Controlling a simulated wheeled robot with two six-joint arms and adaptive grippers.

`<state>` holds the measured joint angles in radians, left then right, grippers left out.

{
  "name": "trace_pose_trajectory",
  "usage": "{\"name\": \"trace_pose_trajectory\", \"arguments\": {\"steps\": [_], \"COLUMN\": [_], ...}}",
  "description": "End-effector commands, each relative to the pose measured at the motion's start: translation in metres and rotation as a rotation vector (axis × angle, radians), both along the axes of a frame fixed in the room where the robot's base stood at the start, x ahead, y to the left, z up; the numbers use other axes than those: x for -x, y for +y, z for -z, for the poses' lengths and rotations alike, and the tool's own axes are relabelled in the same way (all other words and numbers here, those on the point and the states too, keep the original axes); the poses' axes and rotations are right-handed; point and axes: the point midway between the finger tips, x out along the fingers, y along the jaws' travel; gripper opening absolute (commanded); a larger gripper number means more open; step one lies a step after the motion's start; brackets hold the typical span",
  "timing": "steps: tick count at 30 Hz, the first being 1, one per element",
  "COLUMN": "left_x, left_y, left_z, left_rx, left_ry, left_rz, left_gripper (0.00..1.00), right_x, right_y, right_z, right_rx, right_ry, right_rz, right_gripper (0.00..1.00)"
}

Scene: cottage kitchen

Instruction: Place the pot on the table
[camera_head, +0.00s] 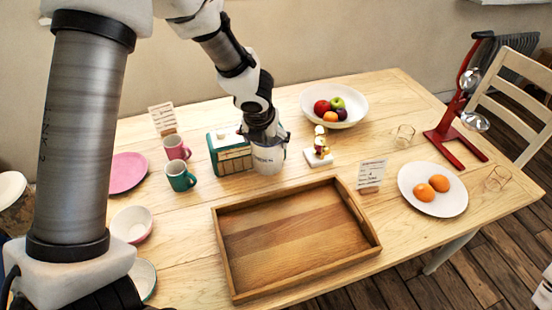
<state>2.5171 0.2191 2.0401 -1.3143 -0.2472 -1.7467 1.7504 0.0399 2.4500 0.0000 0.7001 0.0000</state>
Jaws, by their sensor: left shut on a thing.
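A small whitish pot (268,163) is at the end of my left arm, over the back middle of the table (190,245). My left gripper (264,138) is shut on it from above and hides its top. The pot shows just behind the wooden tray (222,246), to the right of a green and cream box (231,155). I cannot tell whether its base touches the table. My right gripper is not in view.
A figurine (320,146) stands right of the pot, with a fruit bowl (354,96) behind. Pink and green mugs (180,178) stand left. A card (371,172) and a plate of oranges (452,201) are right. A red metal stand (452,138) is at the far right.

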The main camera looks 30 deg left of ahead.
Motion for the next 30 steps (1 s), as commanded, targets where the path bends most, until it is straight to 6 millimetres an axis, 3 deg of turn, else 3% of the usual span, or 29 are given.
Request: {"name": "trace_pose_trajectory", "arguments": {"steps": [6,15,27,28,30], "left_x": [0.0,0.0,0.0,0.001,0.001], "left_y": [0.0,0.0,0.0,0.0,0.0], "left_z": [0.054,0.098,0.102,0.101,0.1], "left_rx": [0.0,0.0,0.0,0.0,0.0], "left_ry": [0.002,0.001,0.001,0.002,0.002], "left_rz": [0.004,0.002,0.001,0.001,0.001], "left_gripper": [0.19,0.19,0.19,0.99,1.0], "right_x": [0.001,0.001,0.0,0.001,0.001], "right_y": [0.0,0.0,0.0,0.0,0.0], "right_z": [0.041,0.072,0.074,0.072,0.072], "right_rx": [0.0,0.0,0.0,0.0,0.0], "right_ry": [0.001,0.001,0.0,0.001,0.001], "right_rz": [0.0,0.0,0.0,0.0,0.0], "right_gripper": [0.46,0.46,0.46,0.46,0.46]}}
